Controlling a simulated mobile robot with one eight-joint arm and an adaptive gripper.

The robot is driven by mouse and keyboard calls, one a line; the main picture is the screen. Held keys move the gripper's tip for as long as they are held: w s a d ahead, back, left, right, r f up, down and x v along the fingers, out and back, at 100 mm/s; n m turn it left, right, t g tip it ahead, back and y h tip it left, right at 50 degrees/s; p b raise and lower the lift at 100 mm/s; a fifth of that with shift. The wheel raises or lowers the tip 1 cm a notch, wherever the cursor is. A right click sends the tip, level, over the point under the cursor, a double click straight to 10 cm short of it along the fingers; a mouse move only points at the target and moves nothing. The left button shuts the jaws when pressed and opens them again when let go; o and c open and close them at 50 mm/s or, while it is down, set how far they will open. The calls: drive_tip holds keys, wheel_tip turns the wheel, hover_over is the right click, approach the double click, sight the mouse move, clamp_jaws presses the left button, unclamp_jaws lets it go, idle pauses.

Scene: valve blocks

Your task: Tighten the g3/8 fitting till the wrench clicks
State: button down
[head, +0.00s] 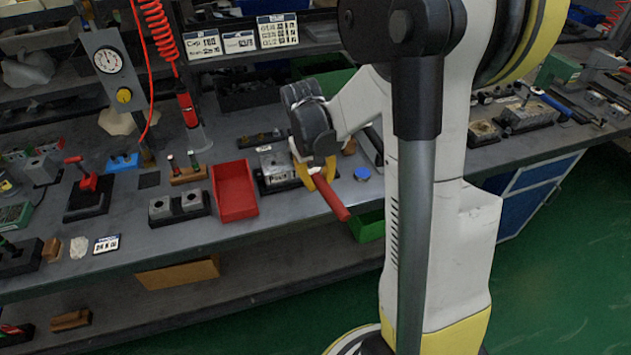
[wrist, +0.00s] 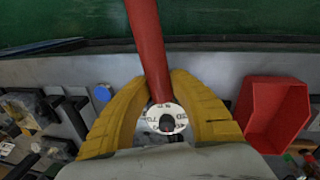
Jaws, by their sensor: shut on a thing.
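My gripper (head: 318,172) has yellow fingers, and they are closed around a red-handled tool, which looks like the torque wrench (head: 332,199). In the wrist view the fingers of my gripper (wrist: 165,100) press on both sides of the red handle (wrist: 150,45). A white ring with dark print (wrist: 181,117) sits between the fingers at the handle's end. The handle points toward the bench's front edge, raised above it. I cannot make out the g3/8 fitting or the wrench head.
A red bin (head: 236,190) stands left of my gripper; it is on the right in the wrist view (wrist: 272,110). A blue round cap (head: 362,173) lies to the right. More blocks (head: 180,206) stand left of the bin. A green bin (head: 367,226) is below the bench edge.

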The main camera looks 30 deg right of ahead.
drive_tip(key=shift+s+d+n, duration=0.1)
drive_tip(key=shift+d+n, duration=0.3)
drive_tip(key=shift+d, duration=0.15)
drive_tip(key=shift+r, duration=0.1)
wheel_tip(320, 180, up, 9)
drive_tip(key=p, duration=0.7)
drive_tip(key=shift+r, duration=0.15)
